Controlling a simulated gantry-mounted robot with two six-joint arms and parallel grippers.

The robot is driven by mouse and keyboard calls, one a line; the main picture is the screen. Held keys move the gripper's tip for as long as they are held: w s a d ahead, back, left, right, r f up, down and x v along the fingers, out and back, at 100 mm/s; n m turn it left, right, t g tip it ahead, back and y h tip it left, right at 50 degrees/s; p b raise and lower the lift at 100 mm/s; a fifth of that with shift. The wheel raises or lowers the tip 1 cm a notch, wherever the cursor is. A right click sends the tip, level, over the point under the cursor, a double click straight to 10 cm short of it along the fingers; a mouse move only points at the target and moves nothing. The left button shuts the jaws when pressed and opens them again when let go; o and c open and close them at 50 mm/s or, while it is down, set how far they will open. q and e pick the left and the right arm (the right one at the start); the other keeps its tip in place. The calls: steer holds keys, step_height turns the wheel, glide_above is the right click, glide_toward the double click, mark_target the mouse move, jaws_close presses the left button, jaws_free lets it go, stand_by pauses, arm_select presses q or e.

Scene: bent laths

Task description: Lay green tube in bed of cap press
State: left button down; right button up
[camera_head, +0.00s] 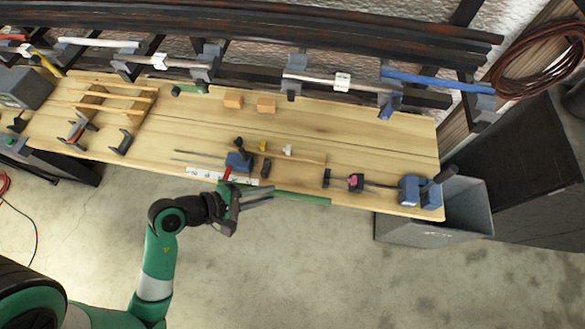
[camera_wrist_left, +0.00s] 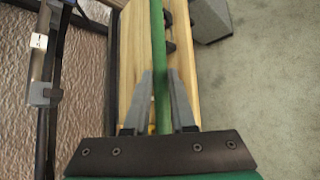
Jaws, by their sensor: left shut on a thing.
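The green tube (camera_head: 302,197) is a long, thin straight rod. My left gripper (camera_head: 268,195) is shut on it, and the tube sticks out to the right along the bench's front edge. In the left wrist view the tube (camera_wrist_left: 158,40) runs lengthwise between the two grey fingers of the gripper (camera_wrist_left: 160,78). What looks like the cap press (camera_head: 414,191) is a blue block with a dark lever at the bench's right end, with a rail, a pink part and a dark stop to its left. The tube is apart from it. My right gripper is out of view.
A blue fixture (camera_head: 238,161) with rods stands near the gripper, beside a white marked strip (camera_head: 205,174). Two orange blocks (camera_head: 233,100) sit farther back. A grey bin (camera_head: 434,224) stands at the bench's right end. Racks with laths line the wall. Mid-right bench (camera_head: 375,145) is clear.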

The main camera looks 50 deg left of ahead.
arm_select(q)
steer(key=w+a+f+b, duration=0.1)
steer(key=w+f, duration=0.2)
steer(key=w, duration=0.1)
steer(key=w+a+f+b, duration=0.1)
steer(key=w+f, duration=0.2)
steer(key=w, duration=0.1)
steer(key=w+a+f+b, duration=0.2)
steer(key=w+f, duration=0.1)
steer(key=w, duration=0.1)
steer(key=shift+w+f, duration=0.1)
steer(key=shift+w, duration=0.35)
steer(key=f, duration=0.1)
steer(key=f+b, duration=0.1)
steer(key=f, duration=0.1)
steer(key=shift+w+a+b, duration=0.1)
steer(key=shift+w+b, duration=0.15)
steer(key=shift+b, duration=0.05)
steer(key=shift+f, duration=0.35)
steer(key=shift+f, duration=0.15)
steer(key=c, duration=0.8)
jaws_free()
steer(key=shift+o, duration=0.2)
